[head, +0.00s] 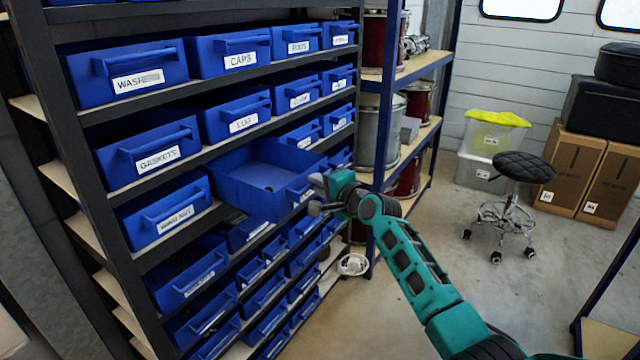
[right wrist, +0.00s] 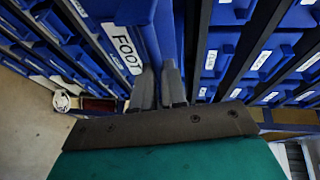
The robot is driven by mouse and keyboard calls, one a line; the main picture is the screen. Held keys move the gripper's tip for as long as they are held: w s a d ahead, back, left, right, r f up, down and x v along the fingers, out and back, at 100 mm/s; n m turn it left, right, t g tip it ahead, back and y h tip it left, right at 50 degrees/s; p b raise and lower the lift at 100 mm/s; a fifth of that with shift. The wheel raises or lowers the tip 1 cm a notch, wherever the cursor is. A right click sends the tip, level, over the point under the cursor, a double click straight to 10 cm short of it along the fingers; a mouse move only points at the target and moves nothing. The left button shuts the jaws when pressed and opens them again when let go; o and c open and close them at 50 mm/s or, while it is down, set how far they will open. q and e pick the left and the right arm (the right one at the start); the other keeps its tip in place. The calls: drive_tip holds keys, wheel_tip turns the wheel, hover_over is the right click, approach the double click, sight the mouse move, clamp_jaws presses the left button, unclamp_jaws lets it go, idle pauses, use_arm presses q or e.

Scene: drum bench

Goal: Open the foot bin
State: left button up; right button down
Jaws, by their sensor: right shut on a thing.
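The foot bin (head: 255,172) is a blue bin pulled well out of its shelf row, sticking out past its neighbours. Its open top shows a bare floor with a small dark spot. In the right wrist view its white label reads FOOT, on the bin's front (right wrist: 122,45). My right gripper (head: 318,192) is at the front of the bin; in the right wrist view its two grey fingers (right wrist: 159,82) are shut on the bin's handle. The fingers and wrist hide part of the front in the head view. My left gripper is not in view.
A dark rack holds rows of closed-in blue bins, such as the gaskets bin (head: 150,158) and the lug bin (head: 240,118). A drum shelf (head: 432,62) stands behind my right arm. A black stool (head: 522,168) stands on open floor at the right.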

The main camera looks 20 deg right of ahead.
drive_tip(key=c, duration=1.2)
unclamp_jaws()
drive_tip(key=shift+o, duration=0.2)
drive_tip(key=p+v, duration=0.1)
drive_tip(key=v, duration=1.1)
drive_tip(key=shift+s+p, duration=0.4)
drive_tip(key=shift+d, duration=0.1)
drive_tip(key=s+a+f+n+g+h, duration=0.1)
drive_tip(key=s+a+f+n, duration=0.3)
drive_tip(key=s+f+n, duration=0.4)
drive_tip(key=s+a+f+n+g+h, duration=0.1)
drive_tip(key=s+a+f+n+g, duration=0.2)
drive_tip(key=s+f+n, duration=0.5)
drive_tip(key=s+a+f, duration=0.1)
drive_tip(key=s+f, duration=0.6)
drive_tip(key=s, duration=0.3)
drive_tip(key=shift+a+f+n+g, duration=0.15)
drive_tip(key=shift+f+n+g, duration=0.15)
drive_tip(key=shift+f+n, duration=0.1)
